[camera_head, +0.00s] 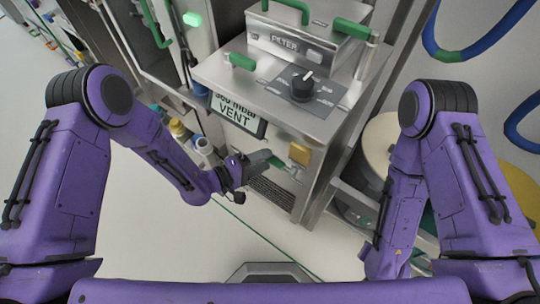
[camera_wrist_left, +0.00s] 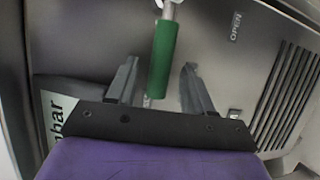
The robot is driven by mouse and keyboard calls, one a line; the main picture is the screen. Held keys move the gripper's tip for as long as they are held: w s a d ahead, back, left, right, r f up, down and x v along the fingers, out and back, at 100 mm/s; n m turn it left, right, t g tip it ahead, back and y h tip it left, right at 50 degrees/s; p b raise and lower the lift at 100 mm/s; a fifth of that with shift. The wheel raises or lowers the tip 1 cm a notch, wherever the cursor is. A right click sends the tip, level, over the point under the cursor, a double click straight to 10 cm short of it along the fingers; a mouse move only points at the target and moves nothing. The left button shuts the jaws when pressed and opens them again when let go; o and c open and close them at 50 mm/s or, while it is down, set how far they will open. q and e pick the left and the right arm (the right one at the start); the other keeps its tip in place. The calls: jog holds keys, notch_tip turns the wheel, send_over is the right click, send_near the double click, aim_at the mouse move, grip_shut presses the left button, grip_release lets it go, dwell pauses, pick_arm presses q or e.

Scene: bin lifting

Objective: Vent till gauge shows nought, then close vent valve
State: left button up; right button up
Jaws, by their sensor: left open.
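The gauge display (camera_head: 238,113) on the machine's front reads VENT under a mbar figure that looks like 360, though its digits are hard to read. In the left wrist view only part of the display (camera_wrist_left: 58,118) shows. The vent valve's green lever (camera_wrist_left: 163,58) lies between the two fingers of my left gripper (camera_wrist_left: 160,66), with gaps on both sides. An OPEN label is to its right. In the head view my left gripper (camera_head: 262,160) is at the machine's lower front and mostly hides the lever (camera_head: 278,163). My right gripper is out of sight below my right arm.
The machine's top carries a black knob (camera_head: 303,86), a green handle (camera_head: 241,61) and a FILTER box (camera_head: 300,40). A yellow block (camera_head: 299,153) sits beside the lever. A slotted grille (camera_head: 271,193) is below. Bottles (camera_head: 204,146) stand left; the floor at lower left is clear.

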pick_arm(q)
jog(key=shift+x, duration=1.5)
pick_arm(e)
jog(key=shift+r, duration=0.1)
pick_arm(q)
grip_shut()
jog(key=shift+f, duration=0.1)
